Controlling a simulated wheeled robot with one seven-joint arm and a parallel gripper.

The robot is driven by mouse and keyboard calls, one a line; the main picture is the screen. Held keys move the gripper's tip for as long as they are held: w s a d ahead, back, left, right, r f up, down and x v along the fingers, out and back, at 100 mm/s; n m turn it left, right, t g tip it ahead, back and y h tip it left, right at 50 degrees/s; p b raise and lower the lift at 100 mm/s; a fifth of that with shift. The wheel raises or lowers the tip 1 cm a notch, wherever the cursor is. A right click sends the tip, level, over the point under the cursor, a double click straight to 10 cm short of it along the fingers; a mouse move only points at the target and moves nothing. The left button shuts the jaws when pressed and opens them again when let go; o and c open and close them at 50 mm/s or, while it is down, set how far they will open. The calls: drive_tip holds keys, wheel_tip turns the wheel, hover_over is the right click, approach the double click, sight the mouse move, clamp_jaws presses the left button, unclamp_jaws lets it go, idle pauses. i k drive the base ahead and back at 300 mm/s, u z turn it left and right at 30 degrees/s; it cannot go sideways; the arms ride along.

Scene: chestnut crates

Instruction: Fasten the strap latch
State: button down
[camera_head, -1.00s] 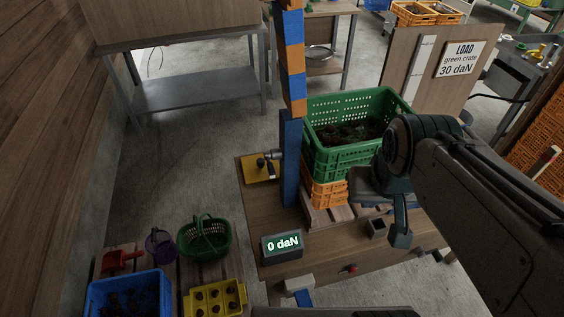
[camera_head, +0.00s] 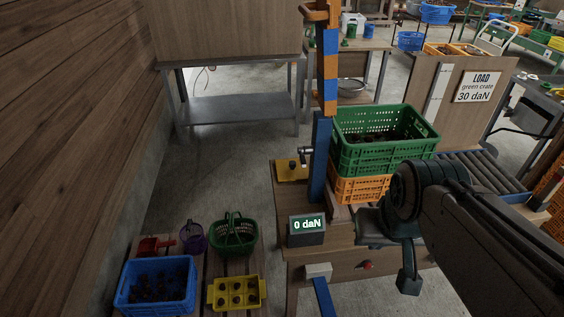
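I cannot pick out the strap latch with certainty. A blue strip (camera_head: 324,297) hangs at the front of the wooden bench (camera_head: 345,273), below a small pale block (camera_head: 319,271). A stack of green crates (camera_head: 383,160) stands on an orange crate (camera_head: 358,189) on the bench. The upper green crate holds dark chestnuts. A blue post (camera_head: 320,160) rises beside the stack, with a metal crank (camera_head: 305,155) on its left. My gripper (camera_head: 392,252) is at the bench's front right, apart from the crates. Its fingers are dark and partly hidden, so their opening is unclear.
A display (camera_head: 307,229) on the bench reads 0 daN. A sign (camera_head: 481,86) reads LOAD green crate 30 daN. A blue crate (camera_head: 157,282), a yellow tray (camera_head: 237,293) and a green basket (camera_head: 234,234) stand at lower left.

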sight(301, 150)
drive_tip(key=u, duration=0.4)
drive_tip(key=i, duration=0.8)
drive_tip(key=u, duration=0.45)
